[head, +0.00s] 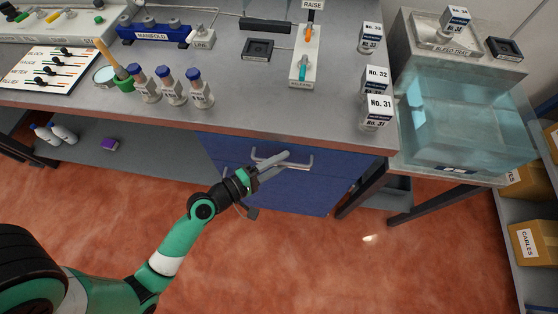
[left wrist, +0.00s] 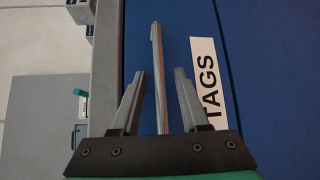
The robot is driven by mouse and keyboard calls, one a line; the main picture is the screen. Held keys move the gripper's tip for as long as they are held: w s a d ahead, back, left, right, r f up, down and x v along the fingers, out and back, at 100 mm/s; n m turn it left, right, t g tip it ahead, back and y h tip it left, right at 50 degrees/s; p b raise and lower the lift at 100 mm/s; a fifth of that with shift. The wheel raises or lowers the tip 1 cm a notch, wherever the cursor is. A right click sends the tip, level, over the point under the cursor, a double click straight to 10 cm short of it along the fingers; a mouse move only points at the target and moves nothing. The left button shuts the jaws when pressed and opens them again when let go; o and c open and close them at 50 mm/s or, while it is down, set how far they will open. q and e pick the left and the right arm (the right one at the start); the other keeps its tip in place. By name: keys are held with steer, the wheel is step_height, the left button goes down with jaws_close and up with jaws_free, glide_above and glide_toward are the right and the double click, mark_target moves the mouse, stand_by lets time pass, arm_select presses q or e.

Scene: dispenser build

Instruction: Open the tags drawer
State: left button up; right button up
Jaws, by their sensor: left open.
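The tags drawer (head: 310,190) is a blue front under the workbench, and it looks flush with the cabinet. Its pale bar handle (head: 300,162) runs across it. In the left wrist view a white label reading TAGS (left wrist: 206,82) is on the blue front beside the handle (left wrist: 157,70). My left gripper (head: 278,165) is at the drawer front. In the left wrist view its two open fingers (left wrist: 158,95) stand on either side of the handle bar, with gaps on both sides. My right gripper does not show.
The grey bench top (head: 225,105) overhangs above the drawer. It carries labelled blocks (head: 379,112), capped bottles (head: 200,92) and a lever panel (head: 303,65). A translucent blue tank (head: 455,115) stands at the right. The red floor in front of the drawer is clear.

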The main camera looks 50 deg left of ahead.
arm_select(q)
steer(key=shift+c, duration=0.2)
jaws_close()
stand_by(1.1)
